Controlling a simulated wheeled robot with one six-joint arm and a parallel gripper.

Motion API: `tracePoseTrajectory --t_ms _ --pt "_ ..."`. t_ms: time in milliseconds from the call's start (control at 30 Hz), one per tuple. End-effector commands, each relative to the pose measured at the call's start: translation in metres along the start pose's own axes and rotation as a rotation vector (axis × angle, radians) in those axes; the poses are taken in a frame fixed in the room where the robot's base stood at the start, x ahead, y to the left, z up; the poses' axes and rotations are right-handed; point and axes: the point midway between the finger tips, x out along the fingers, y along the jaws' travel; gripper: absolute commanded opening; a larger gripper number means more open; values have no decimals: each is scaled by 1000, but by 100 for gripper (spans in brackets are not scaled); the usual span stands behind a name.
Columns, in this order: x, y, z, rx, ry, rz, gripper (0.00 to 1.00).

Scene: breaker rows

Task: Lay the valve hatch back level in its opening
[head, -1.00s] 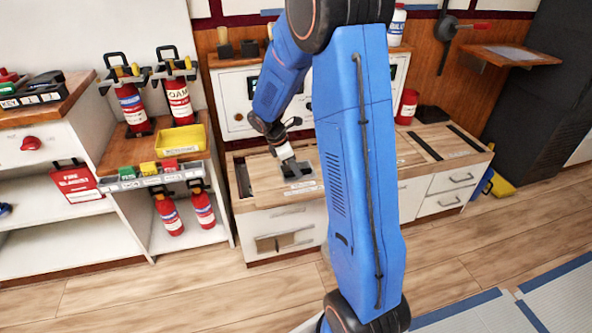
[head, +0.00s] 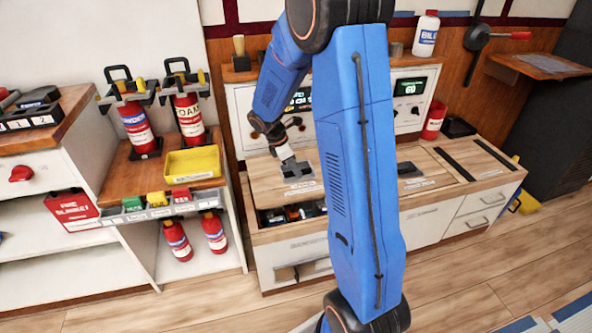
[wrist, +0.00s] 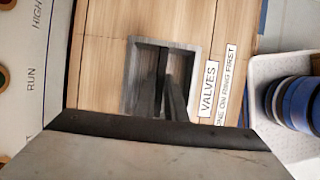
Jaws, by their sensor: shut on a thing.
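The valve hatch (head: 268,184) is a light wooden panel with a grey square pull (head: 298,171) and a white label. My gripper (head: 287,157) is shut on this pull from above. In the wrist view the dark fingers (wrist: 168,95) reach into the grey pull frame (wrist: 130,75), beside the hatch's "VALVES" label (wrist: 208,88). The hatch lies toward the back of its opening (head: 292,213), whose front part is uncovered and shows items inside. I cannot tell the exact tilt or the gap under the hatch. My arm hides the right side.
The opening is in a wooden counter (head: 428,188). A panel with dials and displays (head: 405,88) stands behind. A white bin (wrist: 265,68) with blue rolls shows beside the hatch. A yellow tray (head: 193,163) and extinguishers stand on the left shelf.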

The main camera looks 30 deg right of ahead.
Motion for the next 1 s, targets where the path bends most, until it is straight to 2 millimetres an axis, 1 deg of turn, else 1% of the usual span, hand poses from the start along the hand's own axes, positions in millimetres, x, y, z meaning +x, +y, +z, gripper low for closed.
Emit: tracePoseTrajectory --t_ms 267,800,1000 --pt "2 0 2 1 -2 0 0" --pt "38 1 -14 0 -2 -1 0" --pt "48 1 -18 2 -1 0 0"
